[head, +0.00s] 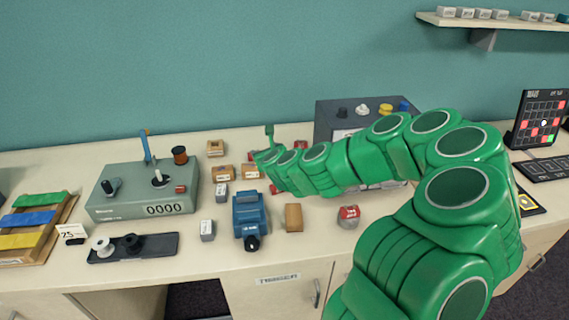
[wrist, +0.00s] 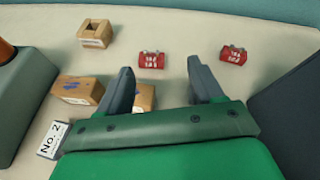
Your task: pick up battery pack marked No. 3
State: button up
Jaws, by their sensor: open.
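Two red blocks with silver terminals on top and white print lie on the table in the wrist view. One red block (wrist: 151,60) is just beyond and between my fingertips; the other red block (wrist: 232,55) is beyond the right finger. They look like battery packs, but I cannot read their numbers. A red block (head: 348,216) also lies at the front in the head view, its mark unreadable. My gripper (wrist: 161,67) is open, with nothing held between its fingers. In the head view my gripper (head: 268,137) is at the back middle of the table, partly hidden by my arm.
Cardboard boxes (wrist: 95,33) (wrist: 78,89) (wrist: 143,97) lie left of and beside the left finger. A white label reading No. 2 (wrist: 53,138) shows at lower left. A counter device (head: 145,190), blue vise-like tool (head: 250,215) and grey control box (head: 345,112) stand around.

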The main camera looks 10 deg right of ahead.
jog(key=d+f+m+h, duration=0.1)
jog(key=d+f+m, duration=0.1)
jog(key=w+d+f+m+h, duration=0.1)
jog(key=d+f+m+h, duration=0.1)
jog(key=d+f+m, duration=0.1)
jog(key=shift+w+d, duration=0.2)
jog(key=shift+d, duration=0.1)
jog(key=shift+x, duration=1.1)
jog(key=shift+w+d+f, duration=0.2)
jog(key=shift+w+f, duration=0.2)
jog(key=shift+w, duration=0.2)
jog(key=shift+w+d+f, duration=0.25)
jog(key=shift+w+f, duration=0.1)
jog(key=shift+w, duration=0.25)
jog(key=shift+w+d+f, duration=0.2)
jog(key=shift+w+f, duration=0.2)
jog(key=shift+w, duration=0.2)
jog(key=shift+w+f, duration=0.2)
jog(key=shift+w, duration=0.35)
jog(key=shift+c, duration=0.5)
jog(key=c, duration=1)
jog(key=shift+r, duration=0.15)
